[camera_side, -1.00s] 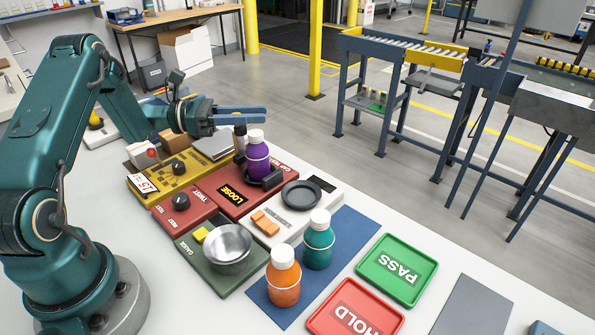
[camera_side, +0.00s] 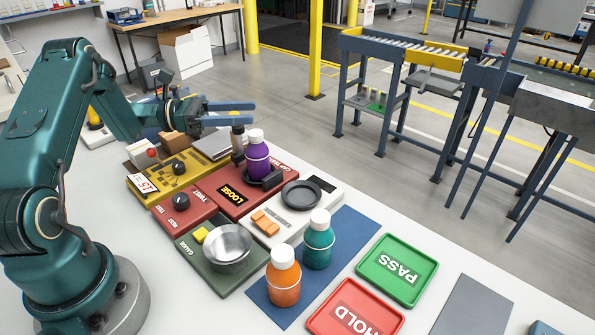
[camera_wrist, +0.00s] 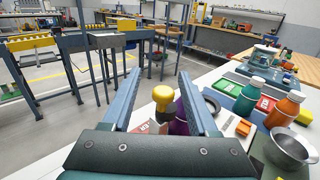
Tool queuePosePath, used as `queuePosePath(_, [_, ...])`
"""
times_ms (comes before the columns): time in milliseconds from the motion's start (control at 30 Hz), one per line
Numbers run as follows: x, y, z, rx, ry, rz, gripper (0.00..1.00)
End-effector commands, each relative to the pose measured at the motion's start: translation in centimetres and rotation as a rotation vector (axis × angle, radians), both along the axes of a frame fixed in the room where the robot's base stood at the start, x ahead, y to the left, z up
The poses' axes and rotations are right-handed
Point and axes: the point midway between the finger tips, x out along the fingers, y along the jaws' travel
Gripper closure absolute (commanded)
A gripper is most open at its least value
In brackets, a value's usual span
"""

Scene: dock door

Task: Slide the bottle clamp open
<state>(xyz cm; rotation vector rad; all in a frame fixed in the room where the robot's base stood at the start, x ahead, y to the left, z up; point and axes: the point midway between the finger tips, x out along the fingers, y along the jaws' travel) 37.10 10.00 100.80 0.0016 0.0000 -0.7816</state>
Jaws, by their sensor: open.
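The purple bottle (camera_side: 257,160) with a white cap stands upright on the red cap-twist station, between the dark blocks of the bottle clamp (camera_side: 272,179). In the wrist view, a yellow-topped knob (camera_wrist: 162,93) shows between the fingers of my gripper (camera_wrist: 158,75). The purple bottle (camera_wrist: 180,122) is partly hidden by the right finger there.
A LOOSE display (camera_side: 239,193) lies on the red station. A yellow station (camera_side: 147,188), a steel bowl (camera_side: 228,245), a scale with a dark round pan (camera_side: 301,194), and teal (camera_side: 319,243) and orange bottles (camera_side: 283,280) stand nearby. PASS (camera_side: 397,268) and HOLD trays (camera_side: 352,312) lie in front.

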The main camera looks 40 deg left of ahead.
Motion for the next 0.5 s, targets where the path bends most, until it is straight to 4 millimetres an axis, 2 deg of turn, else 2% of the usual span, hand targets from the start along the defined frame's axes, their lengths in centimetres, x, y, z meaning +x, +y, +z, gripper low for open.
queuePosePath(200, [-2.0,2.1,0.0,0.000,0.000,0.005,0.41])
queuePosePath(500, [-2.6,2.6,0.0,-0.001,0.001,0.001,0.41])
